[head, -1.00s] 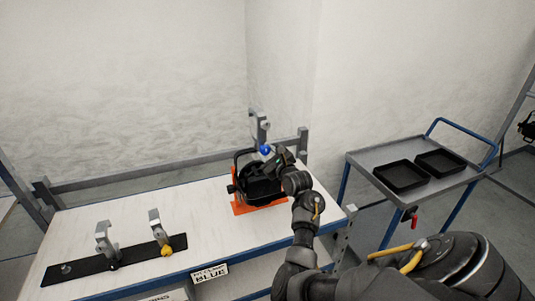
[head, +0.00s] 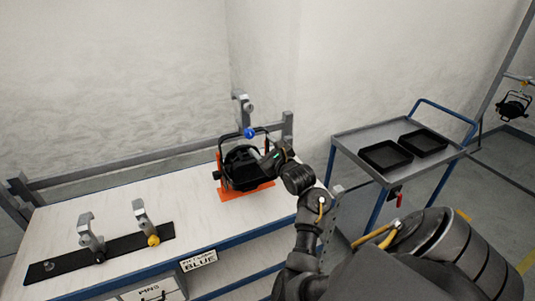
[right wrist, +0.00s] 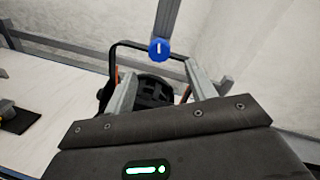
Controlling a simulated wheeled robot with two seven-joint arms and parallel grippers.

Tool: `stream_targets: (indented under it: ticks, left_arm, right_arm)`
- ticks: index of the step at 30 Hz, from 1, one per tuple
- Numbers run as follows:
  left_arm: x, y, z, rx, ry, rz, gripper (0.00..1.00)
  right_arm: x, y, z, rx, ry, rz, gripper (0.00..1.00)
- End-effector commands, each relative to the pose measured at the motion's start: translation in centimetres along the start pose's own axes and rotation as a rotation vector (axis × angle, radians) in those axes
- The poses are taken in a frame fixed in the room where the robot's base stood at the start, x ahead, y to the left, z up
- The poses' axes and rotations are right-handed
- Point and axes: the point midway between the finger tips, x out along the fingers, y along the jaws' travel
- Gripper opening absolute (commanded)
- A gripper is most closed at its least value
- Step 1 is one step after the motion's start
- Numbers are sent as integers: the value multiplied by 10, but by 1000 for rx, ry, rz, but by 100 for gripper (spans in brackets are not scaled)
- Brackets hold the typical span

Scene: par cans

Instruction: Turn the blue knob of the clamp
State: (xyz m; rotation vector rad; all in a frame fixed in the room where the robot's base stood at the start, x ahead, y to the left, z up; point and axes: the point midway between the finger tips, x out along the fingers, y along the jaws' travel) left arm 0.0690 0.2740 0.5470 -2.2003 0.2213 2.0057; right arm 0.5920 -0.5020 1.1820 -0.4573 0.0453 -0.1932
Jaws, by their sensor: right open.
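The blue knob (head: 249,133) sits at the lower end of the grey clamp (head: 241,103), above the black par can (head: 241,168) on its orange stand (head: 227,194). In the right wrist view the blue knob (right wrist: 159,50) faces me with a pale mark on it, just beyond and between the fingertips. My right gripper (head: 268,158) is at the can's right side, below and right of the knob. In the right wrist view its two fingers (right wrist: 160,72) are spread and hold nothing. My left gripper is not in view.
A black strip (head: 128,243) at the table's left holds two grey clamps, one with a yellow knob (head: 153,240) and one with a black knob (head: 100,257). A grey cart (head: 350,140) with two black trays stands right. The white tabletop (head: 175,203) between is clear.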

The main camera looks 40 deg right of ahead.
Motion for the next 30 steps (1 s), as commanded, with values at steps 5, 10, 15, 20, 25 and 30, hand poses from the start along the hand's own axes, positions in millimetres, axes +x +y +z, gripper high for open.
stream_targets:
  ticks: [5, 10, 15, 20, 25, 30]
  left_arm:
    - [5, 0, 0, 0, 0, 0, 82]
    - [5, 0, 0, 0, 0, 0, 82]
    - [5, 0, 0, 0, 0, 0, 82]
    - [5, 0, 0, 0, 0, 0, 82]
    - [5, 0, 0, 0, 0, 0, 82]
    - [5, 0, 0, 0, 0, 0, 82]
  right_arm:
    - [-24, 0, 0, -3, -1, 0, 56]
    - [-31, 0, 0, 0, -1, 0, 56]
    - [-31, 0, 1, 1, -1, 1, 56]
    - [-31, 0, 1, 0, -1, 1, 56]
    - [-31, 0, 1, 0, -1, 1, 56]
    - [-35, 8, -6, -102, 34, 19, 56]
